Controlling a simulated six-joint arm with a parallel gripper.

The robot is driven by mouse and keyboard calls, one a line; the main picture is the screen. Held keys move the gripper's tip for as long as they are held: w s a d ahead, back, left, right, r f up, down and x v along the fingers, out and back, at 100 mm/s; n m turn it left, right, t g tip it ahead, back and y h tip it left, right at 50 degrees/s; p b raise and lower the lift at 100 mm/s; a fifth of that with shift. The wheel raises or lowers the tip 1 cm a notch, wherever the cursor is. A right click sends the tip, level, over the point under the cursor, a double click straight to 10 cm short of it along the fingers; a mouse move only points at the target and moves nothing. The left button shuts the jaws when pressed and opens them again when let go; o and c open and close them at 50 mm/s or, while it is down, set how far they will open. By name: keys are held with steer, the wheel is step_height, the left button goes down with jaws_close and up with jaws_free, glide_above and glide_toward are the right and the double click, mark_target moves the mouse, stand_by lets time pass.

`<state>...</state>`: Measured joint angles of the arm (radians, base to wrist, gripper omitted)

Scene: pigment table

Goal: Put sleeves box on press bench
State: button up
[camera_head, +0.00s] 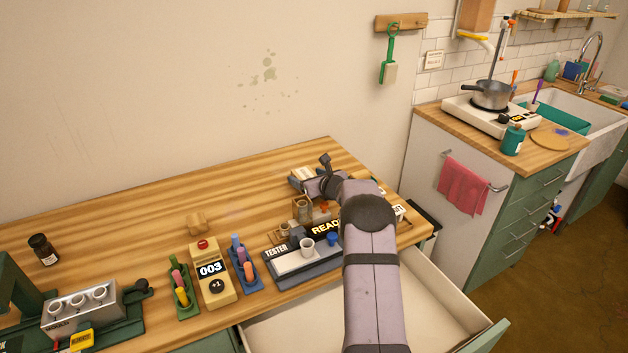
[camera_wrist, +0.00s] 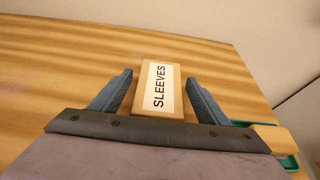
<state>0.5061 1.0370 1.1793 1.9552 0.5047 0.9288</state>
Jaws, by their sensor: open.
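The sleeves box (camera_wrist: 158,92), a tan cardboard box with a white label reading SLEEVES, lies on the wooden table in the wrist view. My gripper (camera_wrist: 159,77) is open, with one blue-grey finger on each side of the box and a gap visible on both sides. In the head view my gripper (camera_head: 312,184) is low over the table's far right part. A pale box edge (camera_head: 301,173) shows beside it, mostly hidden. No thing is clearly labelled as the press bench; a dark green frame (camera_head: 14,285) stands at the left edge, partly cut off.
A tester stand (camera_head: 296,262) with a cup, a counter reading 003 (camera_head: 211,274) and racks of coloured sticks line the table front. A metal block with several cups (camera_head: 80,309) is at left. A drawer (camera_head: 375,308) stands open below. The table's back left is clear.

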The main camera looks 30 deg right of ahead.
mark_target(317, 200)
steer(key=shift+b+v, duration=1.2)
steer(key=shift+v, duration=2.35)
